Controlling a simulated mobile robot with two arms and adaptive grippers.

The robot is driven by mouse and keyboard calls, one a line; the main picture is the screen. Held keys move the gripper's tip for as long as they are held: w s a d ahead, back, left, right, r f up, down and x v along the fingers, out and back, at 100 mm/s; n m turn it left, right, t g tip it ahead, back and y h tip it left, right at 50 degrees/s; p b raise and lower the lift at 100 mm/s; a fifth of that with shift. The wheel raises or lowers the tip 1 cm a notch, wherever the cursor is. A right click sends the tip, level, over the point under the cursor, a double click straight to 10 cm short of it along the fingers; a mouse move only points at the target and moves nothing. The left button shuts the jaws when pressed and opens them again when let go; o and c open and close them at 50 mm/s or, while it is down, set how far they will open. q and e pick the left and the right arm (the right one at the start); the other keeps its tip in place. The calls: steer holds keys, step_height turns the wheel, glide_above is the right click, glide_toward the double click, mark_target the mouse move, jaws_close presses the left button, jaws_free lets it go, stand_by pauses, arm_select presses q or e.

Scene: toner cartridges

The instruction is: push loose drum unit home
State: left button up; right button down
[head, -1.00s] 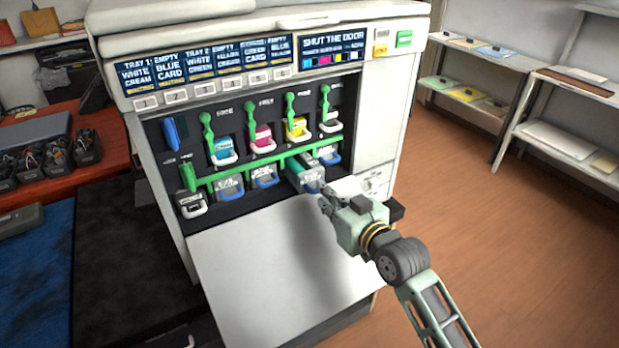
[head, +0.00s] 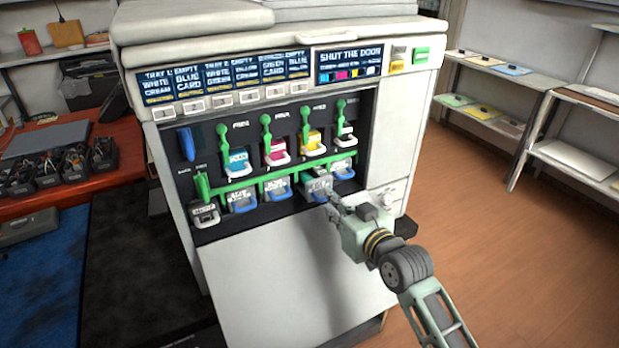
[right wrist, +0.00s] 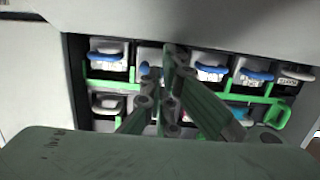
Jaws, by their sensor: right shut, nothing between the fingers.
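The loose drum unit (head: 318,186) is in the lower row of the open printer (head: 310,265), third of the blue-handled units from the left. Its front stands a little forward of its neighbours. My right gripper (head: 333,200) is shut and empty, with its fingertips at the front of this unit. In the right wrist view, the shut fingers (right wrist: 172,55) partly cover the unit (right wrist: 149,56); I cannot tell whether they touch it. My left gripper is not in view.
The other drum units (head: 242,200) sit below a green bar (head: 255,180). Toner cartridges (head: 237,162) with green levers fill the row above. The printer's lowered door (head: 290,270) lies below the gripper. Shelves (head: 575,160) stand at right, with open floor between.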

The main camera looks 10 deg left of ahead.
mark_target(321, 190)
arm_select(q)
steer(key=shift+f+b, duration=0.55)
arm_select(e)
steer(key=shift+r+x, duration=0.2)
steer(key=shift+x, duration=1.25)
steer(key=shift+w, duration=0.1)
steer(key=shift+w+a+f, duration=0.1)
steer(key=shift+w+a, duration=0.25)
steer(key=shift+w, duration=0.05)
steer(key=shift+w+a+b, duration=0.3)
steer(key=shift+w+b, duration=0.2)
steer(key=shift+s+d+p, duration=0.2)
steer(key=shift+s+p, duration=0.05)
steer(key=shift+p, duration=0.25)
steer(key=p+v, duration=0.2)
steer(key=v, duration=0.1)
steer(key=shift+s+f, duration=0.1)
steer(key=p+v, duration=0.1)
steer(key=v, duration=0.1)
steer(key=p+v, duration=0.1)
steer(key=v, duration=0.1)
steer(key=shift+f+p, duration=0.25)
steer(key=shift+p, duration=0.1)
steer(key=shift+s+d, duration=0.4)
steer(key=shift+s, duration=0.15)
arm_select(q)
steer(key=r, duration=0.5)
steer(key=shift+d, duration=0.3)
arm_select(e)
steer(key=shift+f, duration=0.1)
